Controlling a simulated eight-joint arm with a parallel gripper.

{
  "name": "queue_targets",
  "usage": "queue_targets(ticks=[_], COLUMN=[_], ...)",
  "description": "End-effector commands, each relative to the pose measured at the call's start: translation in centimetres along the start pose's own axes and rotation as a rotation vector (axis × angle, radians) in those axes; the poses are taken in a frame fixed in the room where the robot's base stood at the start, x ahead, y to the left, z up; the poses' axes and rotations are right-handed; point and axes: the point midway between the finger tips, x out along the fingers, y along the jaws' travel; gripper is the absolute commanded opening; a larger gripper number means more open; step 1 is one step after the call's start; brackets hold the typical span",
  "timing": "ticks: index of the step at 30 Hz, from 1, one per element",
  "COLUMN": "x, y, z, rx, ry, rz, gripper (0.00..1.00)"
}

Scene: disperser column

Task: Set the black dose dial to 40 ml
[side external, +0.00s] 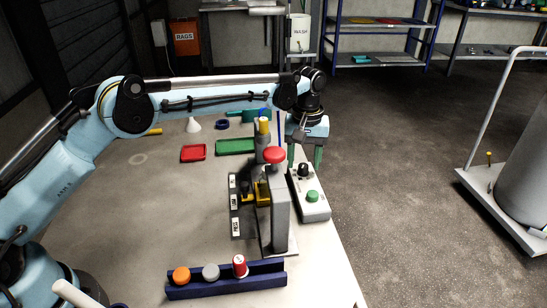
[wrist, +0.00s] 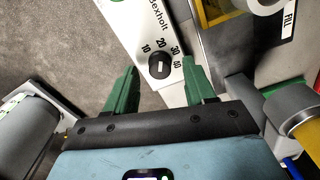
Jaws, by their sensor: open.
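The black dose dial (side external: 303,170) is a small round knob on the white control box (side external: 321,212). In the wrist view, the dial (wrist: 159,68) has a short white mark, which seems to point towards 20. The numbers 10, 20, 30 and 40 run around its upper side, with 40 at the right. My gripper (side external: 305,155) is over the dial end of the box, fingers downward. In the wrist view my gripper (wrist: 160,66) is open, one green finger on each side of the dial. I cannot tell whether either finger touches it.
A green button (side external: 312,196) is on the box's near end. The grey column with a red knob (side external: 274,155) stands close on its left. A blue rack (side external: 226,284) with orange, grey and red-and-white pieces is in front. Red (side external: 193,153) and green (side external: 236,146) trays lie behind.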

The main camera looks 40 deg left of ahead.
Motion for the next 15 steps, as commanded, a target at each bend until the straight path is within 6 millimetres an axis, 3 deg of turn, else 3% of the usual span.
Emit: queue_targets(ticks=[5, 14, 15], x=[1.25, 1.42, 1.42], y=[0.0, 0.0, 0.0], z=[0.0, 0.0, 0.0], rx=[0.0, 0.0, 0.0], ry=[0.0, 0.0, 0.0], rz=[0.0, 0.0, 0.0], gripper=[0.54, 0.54, 0.5])
